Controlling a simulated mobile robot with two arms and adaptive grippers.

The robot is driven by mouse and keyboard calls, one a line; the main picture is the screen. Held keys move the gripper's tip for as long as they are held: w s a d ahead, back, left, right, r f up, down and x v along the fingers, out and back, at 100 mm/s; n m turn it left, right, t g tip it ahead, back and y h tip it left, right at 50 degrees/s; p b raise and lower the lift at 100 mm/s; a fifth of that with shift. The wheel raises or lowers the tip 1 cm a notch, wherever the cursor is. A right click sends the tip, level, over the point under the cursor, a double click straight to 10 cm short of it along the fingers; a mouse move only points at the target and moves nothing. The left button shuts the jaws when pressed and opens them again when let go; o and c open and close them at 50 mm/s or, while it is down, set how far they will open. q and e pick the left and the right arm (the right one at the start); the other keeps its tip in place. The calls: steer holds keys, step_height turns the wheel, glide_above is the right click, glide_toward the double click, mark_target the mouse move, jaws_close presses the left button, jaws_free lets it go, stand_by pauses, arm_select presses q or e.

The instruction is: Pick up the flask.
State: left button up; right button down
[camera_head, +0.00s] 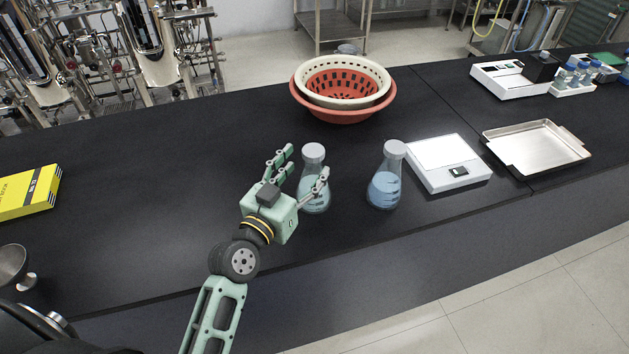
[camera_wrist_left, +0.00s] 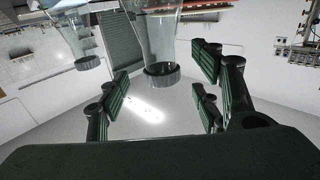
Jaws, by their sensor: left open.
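Two capped conical flasks stand upright on the black bench. The left flask (camera_head: 315,195) holds pale blue-green liquid and has a grey cap. The right flask (camera_head: 384,188) holds bluer liquid. My left gripper (camera_head: 301,170) is open at the left flask, and its fingers partly hide it. In the left wrist view, which is upside down, the left flask (camera_wrist_left: 160,35) hangs between the spread fingers (camera_wrist_left: 162,92). I cannot tell whether a finger touches it. The right flask (camera_wrist_left: 82,38) shows further left there. My right gripper is not in view.
A red and cream basket pair (camera_head: 345,112) stands behind the flasks. A white scale (camera_head: 435,150) is close right of the right flask, with a metal tray (camera_head: 537,145) beyond. A yellow box (camera_head: 28,192) lies at left.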

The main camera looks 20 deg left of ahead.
mark_target(308, 163)
arm_select(q)
steer(key=w, duration=0.1)
steer(key=w+p, duration=0.1)
steer(key=w, duration=0.2)
steer(key=shift+d, duration=0.25)
steer(key=shift+w+d+f, duration=0.1)
steer(key=shift+w+f, duration=0.05)
steer(key=shift+w, duration=0.3)
steer(key=c, duration=1.4)
jaws_close()
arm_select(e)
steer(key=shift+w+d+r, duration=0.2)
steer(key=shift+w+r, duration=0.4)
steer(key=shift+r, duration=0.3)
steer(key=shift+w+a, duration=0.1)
